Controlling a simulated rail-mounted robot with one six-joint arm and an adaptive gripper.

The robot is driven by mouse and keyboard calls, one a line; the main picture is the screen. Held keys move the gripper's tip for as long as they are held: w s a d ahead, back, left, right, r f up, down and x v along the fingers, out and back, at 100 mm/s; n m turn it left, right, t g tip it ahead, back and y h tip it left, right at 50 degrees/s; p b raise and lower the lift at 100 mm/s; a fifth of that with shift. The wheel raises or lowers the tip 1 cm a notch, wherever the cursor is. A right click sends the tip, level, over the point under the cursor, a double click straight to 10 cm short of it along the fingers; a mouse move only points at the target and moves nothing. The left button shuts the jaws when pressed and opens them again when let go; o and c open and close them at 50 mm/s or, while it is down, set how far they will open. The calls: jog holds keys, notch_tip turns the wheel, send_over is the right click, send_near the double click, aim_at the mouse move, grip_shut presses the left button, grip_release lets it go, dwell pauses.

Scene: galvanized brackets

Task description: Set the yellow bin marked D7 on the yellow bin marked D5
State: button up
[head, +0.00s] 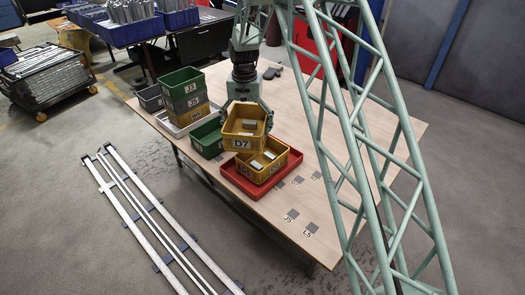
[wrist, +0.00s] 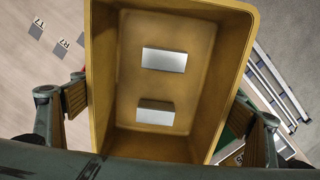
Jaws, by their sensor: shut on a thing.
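The yellow bin marked D7 (head: 242,127) is upright in the head view, with its label facing the camera. My gripper (head: 245,103) is shut on it from above and behind. In the wrist view the fingers of my gripper (wrist: 158,122) are at opposite sides of bin D7 (wrist: 132,80), which holds two pale blocks. Below D7 is a second yellow bin (head: 281,163), its label partly hidden and hard to read, with pale pieces inside. D7 overlaps its back-left part in the picture; I cannot tell whether they touch.
The lower yellow bin stands in a red tray (head: 235,182). To the left are a green bin (head: 206,139) and a stack topped by the green bin J3 (head: 180,82), on a pale tray (head: 168,126). The table's right front (head: 300,215) is clear except for flat dark markers.

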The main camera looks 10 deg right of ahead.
aim_at(260, 134)
jog(key=s+a+f+m, duration=0.1)
jog(key=s+a+m, duration=0.1)
jog(key=a, duration=0.1)
jog(key=s+a+f+m+p, duration=0.1)
jog(key=s+a+m, duration=0.1)
jog(key=a, duration=0.1)
jog(key=s+a+f+m+p, duration=0.1)
jog(key=s+a+f+m, duration=0.1)
jog(key=shift+a+f+m, duration=0.1)
jog(key=shift+a+m, duration=0.3)
jog(key=shift+d, duration=0.1)
jog(key=w+d, duration=0.1)
jog(key=d, duration=0.3)
jog(key=w+d+f, duration=0.1)
jog(key=w+d, duration=0.1)
jog(key=d, duration=0.3)
jog(key=w+d, duration=0.2)
jog(key=d, duration=0.2)
jog(key=shift+d+f, duration=0.15)
jog(key=shift+d, duration=0.2)
jog(key=shift+w+d+f, duration=0.1)
jog(key=shift+d+f, duration=0.1)
jog(key=shift+f, duration=0.4)
jog(key=shift+d+f, duration=0.25)
jog(key=shift+f, duration=0.4)
jog(key=shift+w+d+f, duration=0.1)
jog(key=shift+d+f, duration=0.1)
jog(key=shift+f, duration=0.4)
jog(key=shift+f, duration=0.6)
